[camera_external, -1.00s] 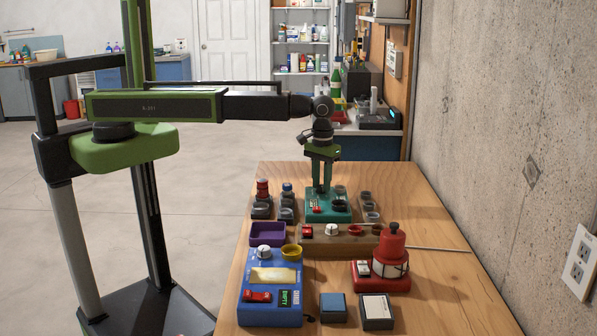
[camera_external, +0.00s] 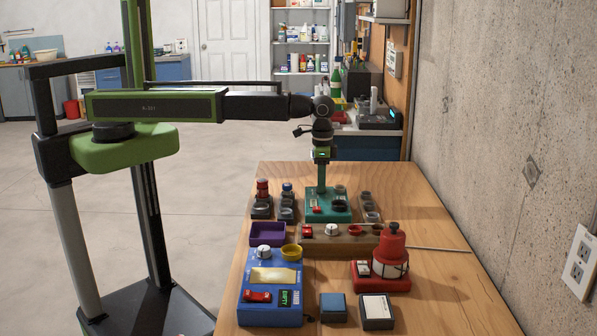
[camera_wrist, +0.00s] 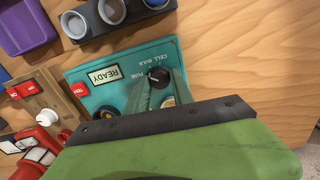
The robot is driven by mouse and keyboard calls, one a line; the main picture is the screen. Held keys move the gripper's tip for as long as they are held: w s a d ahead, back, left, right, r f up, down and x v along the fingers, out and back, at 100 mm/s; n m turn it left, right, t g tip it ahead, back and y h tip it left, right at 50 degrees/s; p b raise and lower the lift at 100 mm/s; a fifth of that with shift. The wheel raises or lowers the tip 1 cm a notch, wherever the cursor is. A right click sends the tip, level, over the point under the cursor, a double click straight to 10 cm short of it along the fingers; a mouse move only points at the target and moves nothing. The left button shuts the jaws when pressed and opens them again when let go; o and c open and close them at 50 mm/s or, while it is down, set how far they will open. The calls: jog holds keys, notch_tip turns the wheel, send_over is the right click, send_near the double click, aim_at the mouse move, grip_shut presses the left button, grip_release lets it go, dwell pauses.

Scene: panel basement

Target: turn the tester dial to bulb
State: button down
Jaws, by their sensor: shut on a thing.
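The teal tester (camera_wrist: 100,105) stands on the bench and also shows in the external view (camera_external: 343,211). Its display reads READY. Its black dial (camera_wrist: 158,74) has the words CELL, BULB and FUSE around it, upside down in the wrist view. A small pale mark shows on the dial, but I cannot tell which word it points at. My gripper (camera_wrist: 158,88) is shut on the dial, with a teal finger on either side of it. In the external view my gripper (camera_external: 321,188) points straight down onto the tester, and its fingers hide the dial.
Holders with round cups (camera_wrist: 112,10) flank the tester. A purple tray (camera_external: 267,233), a wooden block with switches (camera_external: 345,243), a blue device (camera_external: 262,312) and a red lamp-like unit (camera_external: 390,257) stand nearer the external camera.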

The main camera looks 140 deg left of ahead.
jog(key=m, duration=0.5)
jog(key=shift+m, duration=0.3)
dwell(0.4)
jog(key=c, duration=1.1)
grip_release()
notch_tip(320, 180, up, 17)
jog(key=p, duration=1.7)
jog(key=shift+r, duration=0.2)
